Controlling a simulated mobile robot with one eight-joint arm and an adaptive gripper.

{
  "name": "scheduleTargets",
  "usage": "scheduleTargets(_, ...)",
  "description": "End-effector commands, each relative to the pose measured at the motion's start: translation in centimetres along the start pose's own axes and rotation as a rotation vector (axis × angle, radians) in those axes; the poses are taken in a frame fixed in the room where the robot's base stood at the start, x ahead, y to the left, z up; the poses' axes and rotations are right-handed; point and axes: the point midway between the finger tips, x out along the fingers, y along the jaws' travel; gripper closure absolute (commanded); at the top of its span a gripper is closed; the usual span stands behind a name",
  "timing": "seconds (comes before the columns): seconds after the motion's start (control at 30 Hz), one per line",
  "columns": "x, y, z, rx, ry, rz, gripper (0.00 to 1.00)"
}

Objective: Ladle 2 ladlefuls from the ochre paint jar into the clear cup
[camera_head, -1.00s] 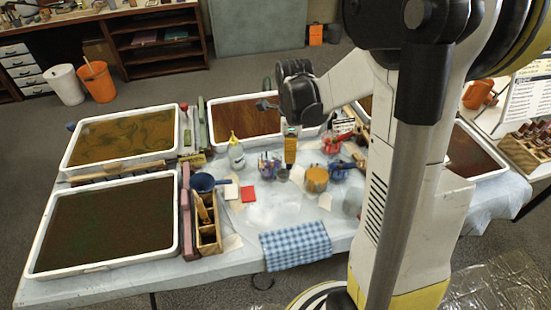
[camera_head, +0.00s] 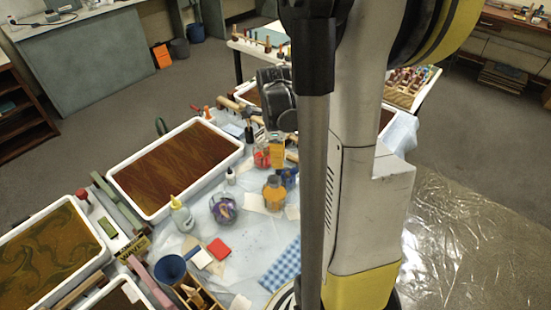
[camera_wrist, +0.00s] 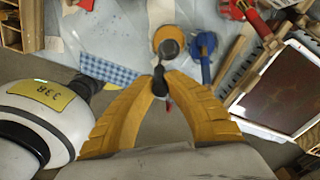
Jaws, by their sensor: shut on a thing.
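The ochre paint jar (camera_head: 273,197) stands on the covered table in the head view, and its round orange rim shows in the wrist view (camera_wrist: 160,33). My gripper (camera_head: 278,165) is above the jar in the head view. In the wrist view my gripper's yellow fingers (camera_wrist: 160,76) are closed on a dark handle (camera_wrist: 160,86), which looks like the ladle's. A grey round part shows over the jar's opening, but I cannot tell if it is the ladle's bowl or how deep it sits. I cannot make out the clear cup; my arm hides part of the table.
Close beside the ochre jar is a blue jar (camera_wrist: 203,44). A jar with purple contents (camera_head: 223,208) and a white bottle (camera_head: 181,216) stand to its left. A blue checked cloth (camera_head: 284,268) lies in front. A marbling tray (camera_head: 232,157) lies behind.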

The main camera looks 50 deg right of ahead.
Motion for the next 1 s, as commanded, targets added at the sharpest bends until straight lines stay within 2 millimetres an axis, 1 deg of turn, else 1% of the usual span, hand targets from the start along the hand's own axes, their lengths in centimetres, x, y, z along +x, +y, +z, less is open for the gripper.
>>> scheduleTargets(0.03,0.7,0.0,0.1,0.0,0.0,0.0,1.0)
scheduleTargets(0.8,8.4,0.0,0.5,-0.001,0.0,0.0,1.0)
scheduleTargets(1.0,9.8,0.0,0.5,-0.001,0.0,0.0,1.0)
